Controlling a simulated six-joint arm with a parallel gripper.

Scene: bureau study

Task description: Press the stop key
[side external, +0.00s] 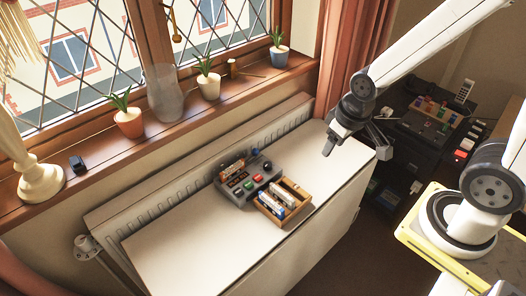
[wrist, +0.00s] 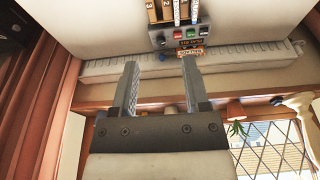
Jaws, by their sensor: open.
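A grey tape-player-like device (side external: 236,190) sits on the white radiator shelf, with a red key (side external: 257,178) and a green key (side external: 248,184) side by side on its top. I cannot read which key is marked stop. A labelled cassette (wrist: 190,52) lies along the device's edge. My gripper (side external: 332,146) is open and empty, in the air to the right of the device, clear of it. It also shows in the wrist view (wrist: 160,63).
A wooden tray (side external: 268,213) with upright cassettes stands against the device's front right. The white shelf (side external: 185,250) is bare to the left. Potted plants (side external: 129,122) and a glass vase (side external: 164,93) line the windowsill behind. A dark desk with a phone (side external: 464,91) stands at the right.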

